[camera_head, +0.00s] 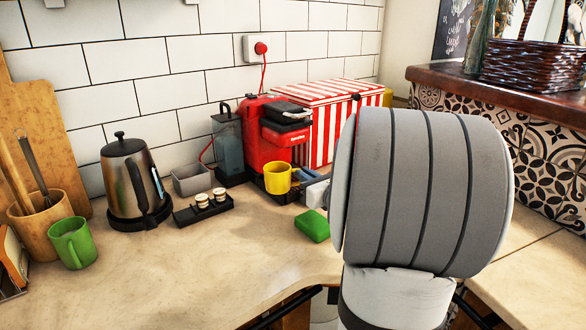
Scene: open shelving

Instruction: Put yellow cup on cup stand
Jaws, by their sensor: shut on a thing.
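The yellow cup (277,180) is upright at the front of the red coffee machine (283,136), below its spout. I take the machine's dark base, the cup's likely stand, to be mostly hidden by the cup, so I cannot tell whether the cup rests on it or hangs just above. My gripper (297,183) reaches in from the right and is shut on the cup's right side. My large grey arm link hides much of the gripper and the fingertips are small.
A green sponge (312,226) lies just below the gripper. A black tray (203,211) with small capsules, a grey box (192,180), a kettle (134,182) and a green mug (73,242) stand to the left. A red-striped box (325,120) is behind. The front counter is clear.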

